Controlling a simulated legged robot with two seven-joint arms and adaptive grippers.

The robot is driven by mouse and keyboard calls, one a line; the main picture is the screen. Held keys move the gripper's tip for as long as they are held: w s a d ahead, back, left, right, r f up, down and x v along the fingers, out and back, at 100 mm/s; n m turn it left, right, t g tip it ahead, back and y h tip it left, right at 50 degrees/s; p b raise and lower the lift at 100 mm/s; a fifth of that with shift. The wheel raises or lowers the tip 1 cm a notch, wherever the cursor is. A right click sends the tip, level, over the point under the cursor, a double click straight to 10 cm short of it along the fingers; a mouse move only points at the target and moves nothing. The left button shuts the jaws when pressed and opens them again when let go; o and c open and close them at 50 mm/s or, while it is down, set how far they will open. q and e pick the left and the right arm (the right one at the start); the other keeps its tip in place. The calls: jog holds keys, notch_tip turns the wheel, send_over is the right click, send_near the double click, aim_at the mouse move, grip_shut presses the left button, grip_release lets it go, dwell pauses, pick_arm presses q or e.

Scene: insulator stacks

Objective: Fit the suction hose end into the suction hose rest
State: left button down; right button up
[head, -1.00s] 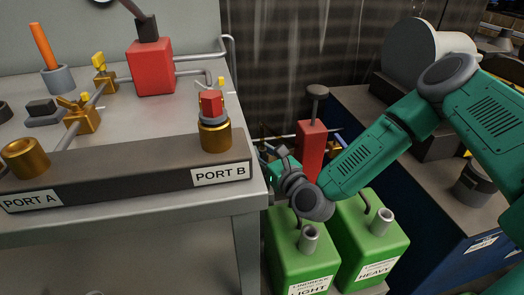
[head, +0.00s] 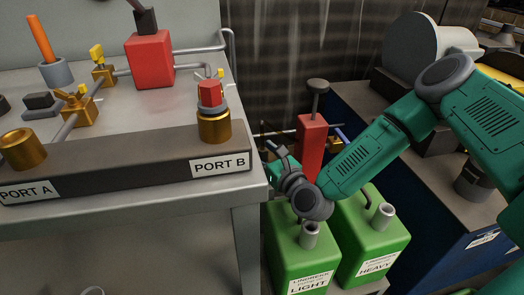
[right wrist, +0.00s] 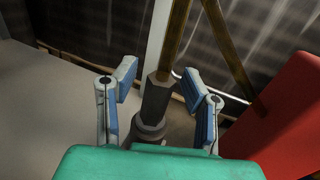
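My right gripper (head: 276,152) is beside the right end of the bench, low in front of the red block on the floor side; its fingers are partly hidden by its own wrist. In the right wrist view its two blue-padded fingers (right wrist: 158,88) stand apart, one on each side of a dark hexagonal piece (right wrist: 157,100) with a grey collar below it. A gap shows between the pads and the piece. I cannot tell whether this piece is the suction hose end or part of the rest. Neither is clearly identifiable in the head view. My left gripper is not in view.
The bench front carries PORT A (head: 22,149) and PORT B (head: 214,126), the latter with a red hexagonal cap (head: 209,94). A red block (head: 310,147) stands behind my gripper. Green cans (head: 297,262) stand below my forearm. A blue cabinet (head: 455,242) is at right.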

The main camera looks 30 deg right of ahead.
jog(key=s, duration=0.7)
jog(key=shift+s+d, duration=0.25)
jog(key=shift+d, duration=0.05)
